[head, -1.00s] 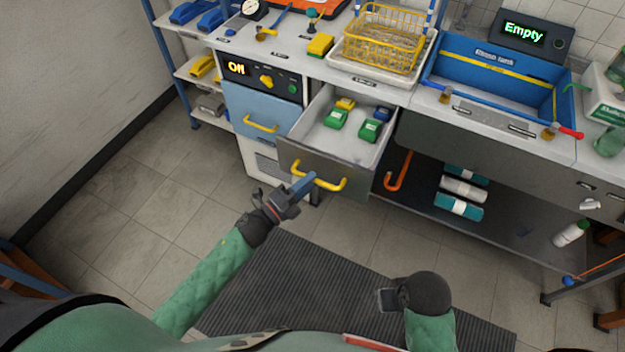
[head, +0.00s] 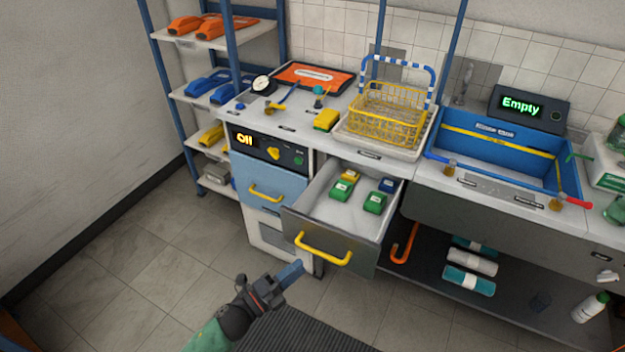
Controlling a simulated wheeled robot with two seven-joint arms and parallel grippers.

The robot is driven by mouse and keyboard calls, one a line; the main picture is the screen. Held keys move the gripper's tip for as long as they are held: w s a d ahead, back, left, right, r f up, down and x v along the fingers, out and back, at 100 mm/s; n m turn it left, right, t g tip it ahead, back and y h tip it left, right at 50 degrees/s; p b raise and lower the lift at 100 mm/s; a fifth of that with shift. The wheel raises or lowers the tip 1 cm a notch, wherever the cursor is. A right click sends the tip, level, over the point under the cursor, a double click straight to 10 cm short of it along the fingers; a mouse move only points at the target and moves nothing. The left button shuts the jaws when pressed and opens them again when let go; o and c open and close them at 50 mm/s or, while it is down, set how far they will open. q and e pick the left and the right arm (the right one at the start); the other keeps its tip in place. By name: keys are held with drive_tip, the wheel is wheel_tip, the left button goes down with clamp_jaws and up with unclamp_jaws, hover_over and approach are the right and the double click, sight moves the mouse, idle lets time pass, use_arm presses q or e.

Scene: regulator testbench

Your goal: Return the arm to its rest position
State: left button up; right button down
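My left gripper (head: 290,271) is low in the middle of the head view, in front of and below the open drawer (head: 325,245). Its blue-grey fingers point up and right, apart from the yellow drawer handle (head: 323,250). Nothing shows held in it; the fingers overlap, so I cannot tell whether it is open or shut. My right gripper is out of view.
The open drawer juts out from the bench and holds several small green, yellow and blue items (head: 373,203). A yellow basket (head: 388,115) and a blue tank (head: 500,150) stand on the bench. The floor (head: 130,270) at left is clear.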

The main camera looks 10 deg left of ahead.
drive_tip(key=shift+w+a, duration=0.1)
use_arm(q)
drive_tip(key=w+a+f+n+g+y, duration=0.15)
drive_tip(key=a+f+n+y, duration=0.25)
drive_tip(key=a+n+y, duration=0.4)
drive_tip(key=a+f+n+g+y, duration=0.25)
drive_tip(key=a+n+y, duration=0.35)
drive_tip(key=n, duration=0.5)
drive_tip(key=s+d+n+g+h, duration=0.1)
drive_tip(key=s+d+n+g, duration=0.2)
drive_tip(key=s, duration=0.8)
drive_tip(key=s+d+f+n+g+h, duration=0.1)
drive_tip(key=s+d+n+g, duration=0.2)
drive_tip(key=s+d+g, duration=0.2)
drive_tip(key=s+d, duration=0.3)
drive_tip(key=s, duration=0.4)
drive_tip(key=shift+d+p, duration=0.15)
drive_tip(key=shift+p, duration=0.15)
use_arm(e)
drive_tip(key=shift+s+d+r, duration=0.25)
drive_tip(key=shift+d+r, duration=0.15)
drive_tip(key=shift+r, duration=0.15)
use_arm(q)
drive_tip(key=shift+s, duration=0.15)
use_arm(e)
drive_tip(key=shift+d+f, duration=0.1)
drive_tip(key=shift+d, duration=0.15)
